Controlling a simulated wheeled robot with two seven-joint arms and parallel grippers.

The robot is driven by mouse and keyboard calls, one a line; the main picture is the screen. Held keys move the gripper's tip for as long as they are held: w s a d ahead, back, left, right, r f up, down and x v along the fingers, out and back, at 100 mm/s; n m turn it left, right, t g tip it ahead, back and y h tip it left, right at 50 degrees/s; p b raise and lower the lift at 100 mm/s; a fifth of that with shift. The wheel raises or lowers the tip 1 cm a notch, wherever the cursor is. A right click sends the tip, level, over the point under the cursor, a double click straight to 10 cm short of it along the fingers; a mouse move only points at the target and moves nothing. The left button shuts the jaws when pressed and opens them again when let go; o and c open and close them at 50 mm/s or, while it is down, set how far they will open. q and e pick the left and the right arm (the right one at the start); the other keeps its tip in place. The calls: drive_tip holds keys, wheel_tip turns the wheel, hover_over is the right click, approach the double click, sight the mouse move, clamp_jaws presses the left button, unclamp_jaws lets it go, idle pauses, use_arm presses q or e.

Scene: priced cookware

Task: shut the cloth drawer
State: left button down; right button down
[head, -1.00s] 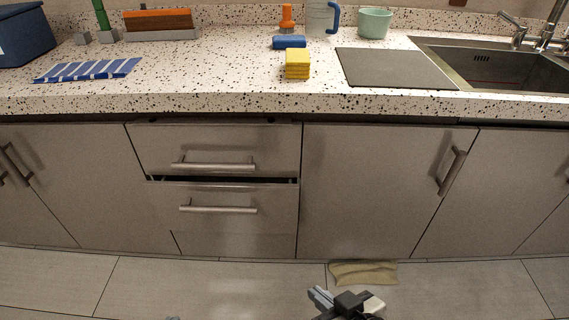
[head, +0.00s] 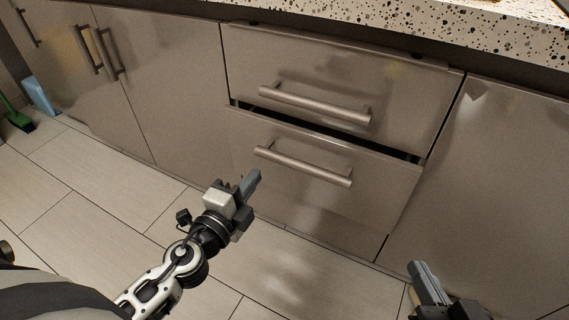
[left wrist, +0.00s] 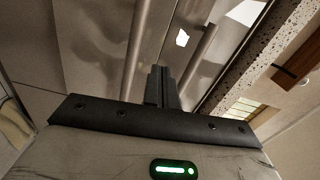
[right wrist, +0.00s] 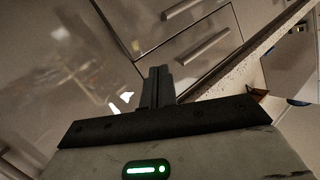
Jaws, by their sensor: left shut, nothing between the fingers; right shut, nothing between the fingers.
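The lower drawer (head: 318,197) stands slightly pulled out, with a dark gap along its top edge. It has a bar handle (head: 303,166). No cloth shows inside the gap. The upper drawer (head: 335,78) looks shut. My left gripper (head: 252,182) is shut and empty, in front of the lower drawer's left part, below its handle and apart from it. My right gripper (head: 422,272) is shut and empty, at lower right, beyond the drawer's right edge. The left wrist view shows the lower handle (left wrist: 137,50) past the left fingers; the right wrist view shows it (right wrist: 182,8) too.
A speckled counter (head: 480,28) overhangs the drawers. A cabinet door (head: 500,180) stands at right, and more cabinets (head: 165,80) at left. A green brush (head: 18,118) and a blue dustpan (head: 42,95) are at far left. The tiled floor before the drawers is clear.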

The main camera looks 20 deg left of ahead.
use_arm(q)
drive_tip(key=m, duration=0.1)
drive_tip(key=p, duration=0.3)
approach(290, 133)
drive_tip(key=w, duration=0.7)
drive_tip(key=shift+f, duration=0.1)
use_arm(e)
drive_tip(key=shift+s+d+f+n+g+h, duration=0.1)
drive_tip(key=shift+d+f+n+g+h, duration=0.25)
drive_tip(key=shift+f, duration=0.3)
